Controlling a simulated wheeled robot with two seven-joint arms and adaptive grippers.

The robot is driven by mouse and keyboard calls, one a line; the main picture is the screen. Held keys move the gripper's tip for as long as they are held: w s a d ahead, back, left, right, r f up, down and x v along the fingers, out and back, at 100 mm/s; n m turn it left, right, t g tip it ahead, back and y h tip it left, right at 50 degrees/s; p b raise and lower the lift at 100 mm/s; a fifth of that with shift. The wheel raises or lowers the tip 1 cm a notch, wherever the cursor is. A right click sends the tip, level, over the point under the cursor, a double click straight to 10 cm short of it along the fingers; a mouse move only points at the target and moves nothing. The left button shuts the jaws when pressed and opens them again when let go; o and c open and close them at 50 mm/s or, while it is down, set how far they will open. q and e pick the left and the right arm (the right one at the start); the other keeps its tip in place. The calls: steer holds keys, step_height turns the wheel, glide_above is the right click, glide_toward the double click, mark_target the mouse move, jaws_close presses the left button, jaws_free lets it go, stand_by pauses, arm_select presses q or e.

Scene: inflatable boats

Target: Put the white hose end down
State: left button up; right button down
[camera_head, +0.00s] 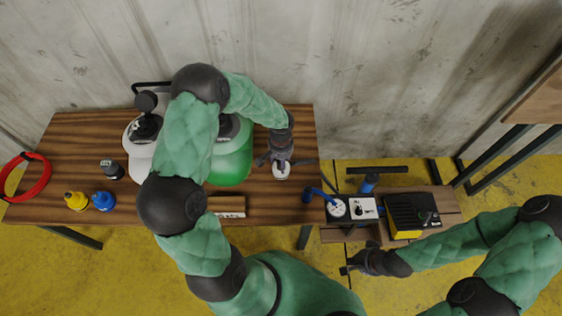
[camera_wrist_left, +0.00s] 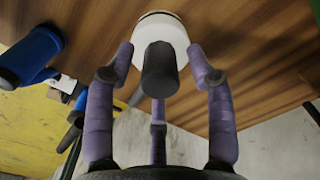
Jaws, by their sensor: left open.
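The white hose end (camera_head: 281,171) is at the right part of the wooden table, below my left gripper (camera_head: 281,161). In the left wrist view, it is a white disc (camera_wrist_left: 172,32) with a dark grey stem pointing toward the camera, and it appears to rest on the wood. My left gripper (camera_wrist_left: 160,85) is open, its purple fingers spread around the stem with visible gaps. My right gripper (camera_head: 352,264) is over the yellow floor, below the low stand; its finger opening is unclear.
The wooden table (camera_head: 262,205) also holds a green tank (camera_head: 232,165), a white tank (camera_head: 139,160), yellow (camera_head: 76,200) and blue (camera_head: 103,201) bottles and a red hose ring (camera_head: 40,178). A black and yellow box (camera_head: 408,213) is on the low stand at right.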

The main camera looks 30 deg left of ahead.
arm_select(q)
step_height(320, 180, up, 11)
steer(key=p, duration=0.3)
stand_by(0.6)
